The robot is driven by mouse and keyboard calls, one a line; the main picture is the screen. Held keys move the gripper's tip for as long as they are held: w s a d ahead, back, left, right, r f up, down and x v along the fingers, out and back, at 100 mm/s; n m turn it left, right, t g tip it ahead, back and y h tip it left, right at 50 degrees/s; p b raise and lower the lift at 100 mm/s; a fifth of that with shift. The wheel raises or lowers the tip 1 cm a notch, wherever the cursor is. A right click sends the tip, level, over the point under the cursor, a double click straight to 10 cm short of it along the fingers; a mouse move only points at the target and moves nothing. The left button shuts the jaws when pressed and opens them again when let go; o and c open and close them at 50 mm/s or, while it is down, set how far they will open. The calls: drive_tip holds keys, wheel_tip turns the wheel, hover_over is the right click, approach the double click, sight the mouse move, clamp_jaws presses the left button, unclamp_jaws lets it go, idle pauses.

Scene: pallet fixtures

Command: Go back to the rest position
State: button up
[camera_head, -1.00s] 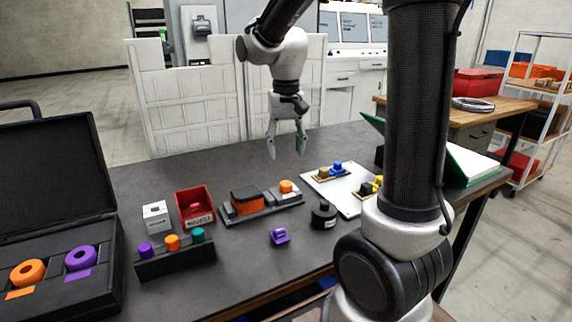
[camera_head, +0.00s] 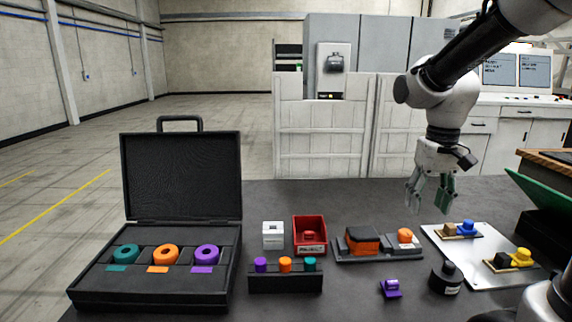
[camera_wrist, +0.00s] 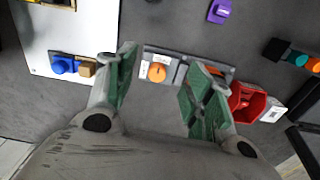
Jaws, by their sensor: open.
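My gripper (camera_head: 430,205) is open and empty, with green pads on its fingers. In the head view it hangs above the back right part of the dark table (camera_head: 300,195), behind the fixtures. In the wrist view my gripper (camera_wrist: 160,90) has its fingers apart, and a fixture with an orange knob (camera_wrist: 157,72) shows in the gap below, not touched. The same orange knob (camera_head: 404,236) sits on a grey base beside an orange and black block (camera_head: 362,240).
An open black case (camera_head: 180,290) with teal, orange and purple rings stands left. A red bin (camera_head: 309,233), white box (camera_head: 273,235), peg rack (camera_head: 285,285), purple piece (camera_head: 390,289), black cylinder (camera_head: 445,278) and white plate (camera_head: 480,250) with connectors occupy the table. A green panel (camera_head: 545,205) leans right.

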drive_tip(key=s+d+r+t, duration=0.1)
drive_tip(key=s+r+t, duration=0.1)
drive_tip(key=s, duration=0.5)
drive_tip(key=s+d+r+t, duration=0.1)
drive_tip(key=s+r+t, duration=0.1)
drive_tip(key=s, duration=0.5)
drive_tip(key=shift+d+n, duration=0.3)
drive_tip(key=shift+n, duration=0.1)
drive_tip(key=shift+r, duration=0.1)
